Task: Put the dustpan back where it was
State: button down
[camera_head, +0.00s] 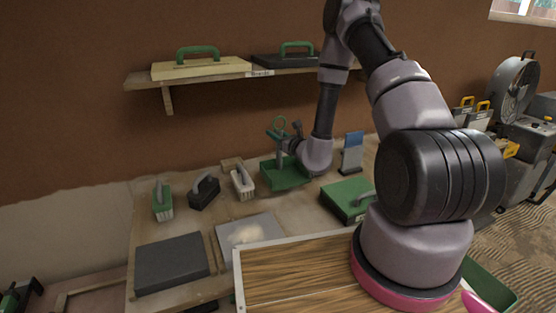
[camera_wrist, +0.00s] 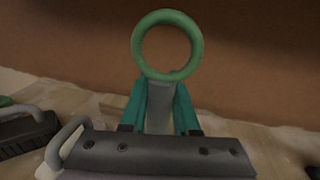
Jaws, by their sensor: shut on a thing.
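The green dustpan (camera_head: 290,176) is at the back of the worktable, upright, its pan facing forward. Its grey handle (camera_wrist: 159,108) rises to a green ring (camera_wrist: 168,45), which stands out against the brown wall in the wrist view. My gripper (camera_head: 281,138) is shut on the handle below the ring. Its two teal fingers sit on either side of the handle in the wrist view. The pan is at or just above the tabletop; I cannot tell whether it touches. The pan is out of sight in the wrist view.
Several brushes stand left of the dustpan, including a white one (camera_head: 243,183) close by. A blue-and-grey item (camera_head: 351,153) and a green float (camera_head: 347,199) are on the right. A shelf (camera_head: 190,79) with two floats hangs above. A grey slab (camera_head: 172,263) lies front left.

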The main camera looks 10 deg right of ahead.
jog(key=shift+f, duration=2.8)
jog(key=shift+f, duration=0.15)
jog(key=c, duration=0.7)
grip_release()
jog(key=shift+o, duration=0.2)
